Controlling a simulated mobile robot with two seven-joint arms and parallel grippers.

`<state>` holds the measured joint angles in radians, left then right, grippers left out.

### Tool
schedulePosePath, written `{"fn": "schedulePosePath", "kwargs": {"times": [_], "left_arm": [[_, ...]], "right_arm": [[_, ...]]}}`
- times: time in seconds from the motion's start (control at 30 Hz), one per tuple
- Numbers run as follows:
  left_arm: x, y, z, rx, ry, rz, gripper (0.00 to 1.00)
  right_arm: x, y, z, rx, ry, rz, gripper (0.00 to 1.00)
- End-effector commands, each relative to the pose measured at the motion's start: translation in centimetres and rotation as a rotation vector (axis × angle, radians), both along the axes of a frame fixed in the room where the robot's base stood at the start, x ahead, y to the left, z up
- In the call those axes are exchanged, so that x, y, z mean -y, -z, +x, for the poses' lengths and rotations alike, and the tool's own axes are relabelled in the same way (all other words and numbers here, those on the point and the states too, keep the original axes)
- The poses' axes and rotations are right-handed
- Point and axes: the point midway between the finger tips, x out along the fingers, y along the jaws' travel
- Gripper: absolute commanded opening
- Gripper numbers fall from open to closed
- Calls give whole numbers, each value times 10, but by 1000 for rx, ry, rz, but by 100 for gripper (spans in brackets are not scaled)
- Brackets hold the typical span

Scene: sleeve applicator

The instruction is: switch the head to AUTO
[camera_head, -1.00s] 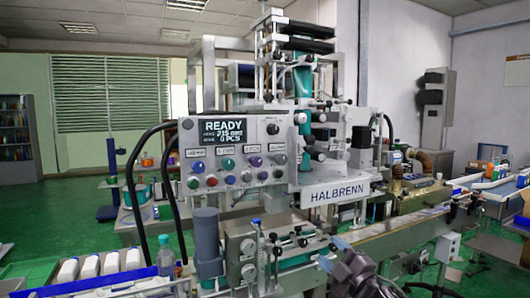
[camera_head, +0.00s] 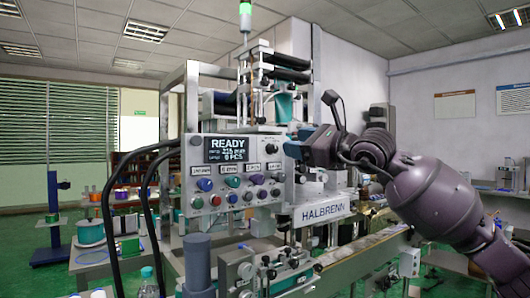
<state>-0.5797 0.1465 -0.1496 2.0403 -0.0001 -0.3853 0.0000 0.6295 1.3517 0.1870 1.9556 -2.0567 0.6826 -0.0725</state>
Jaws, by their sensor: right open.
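My left gripper is out of view.
Black cables (camera_head: 107,205) loop at the panel's left side. A grey cylinder (camera_head: 198,262) and a metal clamp unit (camera_head: 240,270) stand below the panel. A conveyor (camera_head: 365,256) runs off to the right beneath my right arm. A green lamp (camera_head: 245,14) is lit on top.

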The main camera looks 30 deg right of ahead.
Motion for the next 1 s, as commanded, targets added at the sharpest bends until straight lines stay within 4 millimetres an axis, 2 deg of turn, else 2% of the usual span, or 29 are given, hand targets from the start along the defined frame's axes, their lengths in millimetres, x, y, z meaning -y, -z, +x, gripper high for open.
{"fn": "schedulePosePath", "kwargs": {"times": [0.1, 0.27, 0.43, 0.57, 1.0], "left_arm": [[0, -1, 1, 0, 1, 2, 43], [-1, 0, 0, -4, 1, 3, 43], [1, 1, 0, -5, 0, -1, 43], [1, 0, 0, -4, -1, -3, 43], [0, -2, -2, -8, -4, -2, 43]], "right_arm": [[20, 7, 5, -20, 130, -100, 53], [34, 15, 8, -58, 217, -159, 53], [34, 17, 14, -69, 221, -163, 53], [33, 16, 27, -68, 219, -160, 53], [27, 15, 88, -67, 218, -159, 53]]}}
